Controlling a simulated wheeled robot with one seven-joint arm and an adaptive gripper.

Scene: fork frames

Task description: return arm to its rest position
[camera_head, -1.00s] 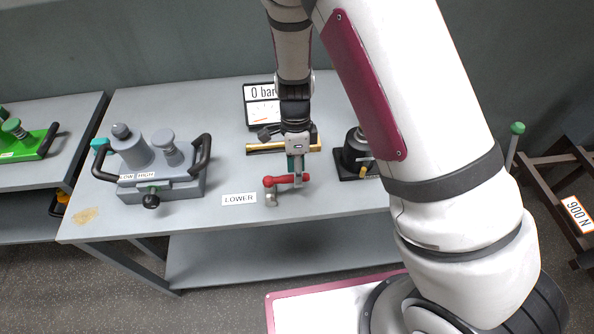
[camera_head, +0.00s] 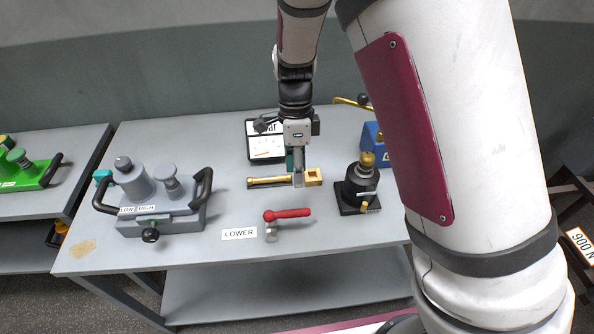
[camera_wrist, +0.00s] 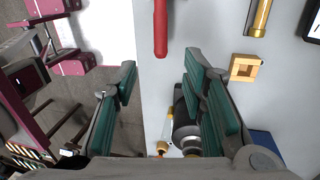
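My gripper (camera_head: 298,180) hangs above the middle of the table, fingers pointing down. In the wrist view its teal-padded fingers (camera_wrist: 160,72) stand apart with nothing between them. A valve with a red lever (camera_head: 288,214) is at the table's front, in front of my gripper and apart from it. The red lever also shows at the top of the wrist view (camera_wrist: 161,28). My arm crosses the right side of the head view and hides part of the table.
A green device (camera_head: 40,178) stands left.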

